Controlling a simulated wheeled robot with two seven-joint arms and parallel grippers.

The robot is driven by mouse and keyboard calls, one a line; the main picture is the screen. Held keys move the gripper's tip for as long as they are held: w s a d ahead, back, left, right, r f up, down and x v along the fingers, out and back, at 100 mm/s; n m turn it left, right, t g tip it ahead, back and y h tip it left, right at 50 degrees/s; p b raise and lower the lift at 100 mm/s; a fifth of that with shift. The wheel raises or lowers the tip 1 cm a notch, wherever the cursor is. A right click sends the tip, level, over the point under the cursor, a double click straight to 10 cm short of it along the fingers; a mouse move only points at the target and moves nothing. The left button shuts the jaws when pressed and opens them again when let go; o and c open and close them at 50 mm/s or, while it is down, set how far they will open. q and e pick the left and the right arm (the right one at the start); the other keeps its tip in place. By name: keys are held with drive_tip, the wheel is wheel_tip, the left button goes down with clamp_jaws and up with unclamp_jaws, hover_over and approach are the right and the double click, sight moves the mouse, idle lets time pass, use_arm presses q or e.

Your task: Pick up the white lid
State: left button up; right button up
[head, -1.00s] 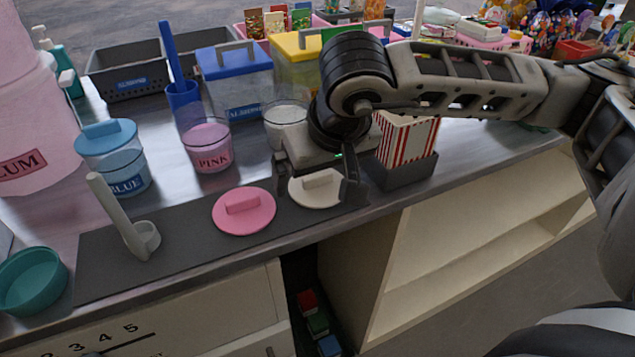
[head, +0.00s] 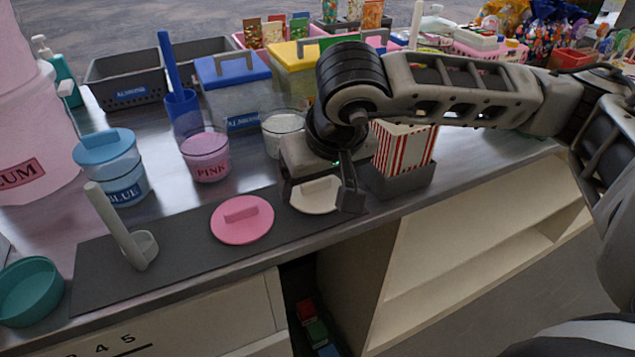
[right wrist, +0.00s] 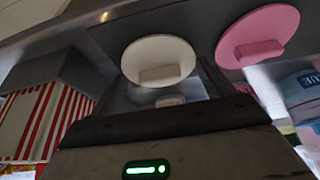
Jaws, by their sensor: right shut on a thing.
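The white lid (head: 312,199) is a round disc with a raised bar handle. It is at the right part of the dark grey mat, right of the pink lid (head: 242,219). My right gripper (head: 320,190) is over it from above and hides part of it, including the handle. In the right wrist view the white lid (right wrist: 150,52) shows just beyond the gripper, its handle in line with the jaws. My right gripper is shut on the white lid. I cannot tell any clear gap between lid and mat. My left gripper is not in view.
A striped popcorn box (head: 403,145) in a grey holder stands close right of the gripper. Jars of white (head: 284,133) and pink (head: 206,158) stuff stand behind the mat. A pale scoop (head: 120,230) is at left. The counter's front edge is near.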

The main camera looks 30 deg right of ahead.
wheel_tip(320, 180, up, 2)
drive_tip(key=shift+r, duration=0.25)
drive_tip(key=s+d+r+b, duration=0.1)
drive_tip(key=s+r+b, duration=0.2)
drive_tip(key=s+r, duration=0.7)
drive_tip(key=s, duration=0.4)
drive_tip(key=shift+d+b, duration=0.3)
drive_tip(key=shift+b, duration=0.1)
drive_tip(key=shift+w+f, duration=0.1)
